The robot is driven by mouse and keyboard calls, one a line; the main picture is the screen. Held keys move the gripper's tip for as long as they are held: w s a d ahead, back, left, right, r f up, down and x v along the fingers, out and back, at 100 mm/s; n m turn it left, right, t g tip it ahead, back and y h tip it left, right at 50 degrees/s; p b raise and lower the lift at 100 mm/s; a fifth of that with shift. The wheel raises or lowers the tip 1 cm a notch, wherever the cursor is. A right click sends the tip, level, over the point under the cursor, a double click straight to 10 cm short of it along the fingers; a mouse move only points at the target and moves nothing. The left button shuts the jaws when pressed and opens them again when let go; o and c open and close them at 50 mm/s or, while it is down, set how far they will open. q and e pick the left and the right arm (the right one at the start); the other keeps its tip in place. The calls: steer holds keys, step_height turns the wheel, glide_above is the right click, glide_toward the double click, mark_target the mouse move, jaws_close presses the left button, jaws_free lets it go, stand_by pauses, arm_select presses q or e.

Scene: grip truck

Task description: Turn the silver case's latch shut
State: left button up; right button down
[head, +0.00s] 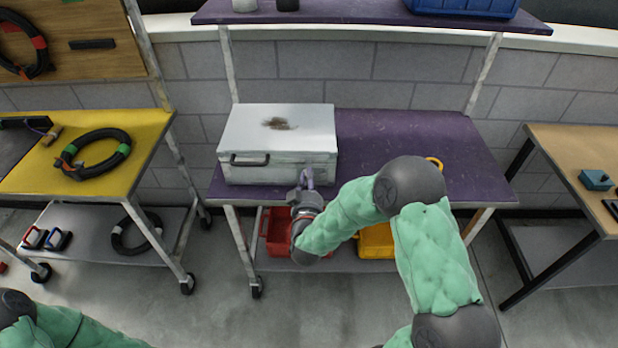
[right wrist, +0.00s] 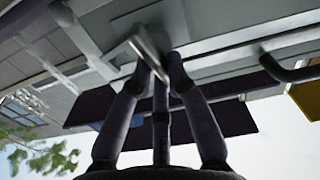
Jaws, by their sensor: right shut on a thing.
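The silver case (head: 275,145) stands closed on the purple table, with a dark stain on its lid and a black carry handle (head: 249,160) at the left of its front. My right gripper (head: 307,180) is at the right part of the case's front. In the right wrist view, its fingers (right wrist: 158,65) are shut on the latch (right wrist: 147,48), a pale metal lever standing out from the case. The latch's exact angle is hard to judge, and in the head view my gripper hides it. My left arm shows at the lower left, but its gripper is out of view.
A red bin (head: 277,228) and a yellow bin (head: 375,243) sit below. A yellow cart (head: 55,165) stands left and a wooden table (head: 580,150) right.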

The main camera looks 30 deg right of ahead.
steer(key=n, duration=0.3)
steer(key=n+p, duration=0.1)
steer(key=shift+w+a+n, duration=0.15)
steer(key=shift+a+n, duration=0.15)
steer(key=n, duration=0.2)
steer(key=n+p, duration=0.1)
steer(key=shift+w+a+f+n, duration=0.1)
steer(key=shift+a+f+n, duration=0.05)
steer(key=shift+n, duration=0.25)
steer(key=n, duration=0.1)
steer(key=n+p, duration=0.1)
steer(key=n, duration=0.2)
steer(key=shift+w+a+f, duration=0.1)
steer(key=shift+a+f, duration=0.05)
steer(key=shift+f, duration=0.1)
steer(key=shift+a+f+n+p, duration=0.15)
steer(key=shift+n+p, duration=0.4)
steer(key=shift+n, duration=0.95)
steer(key=shift+f, duration=0.1)
steer(key=c, duration=1.2)
jaws_free()
steer(key=v, duration=1.2)
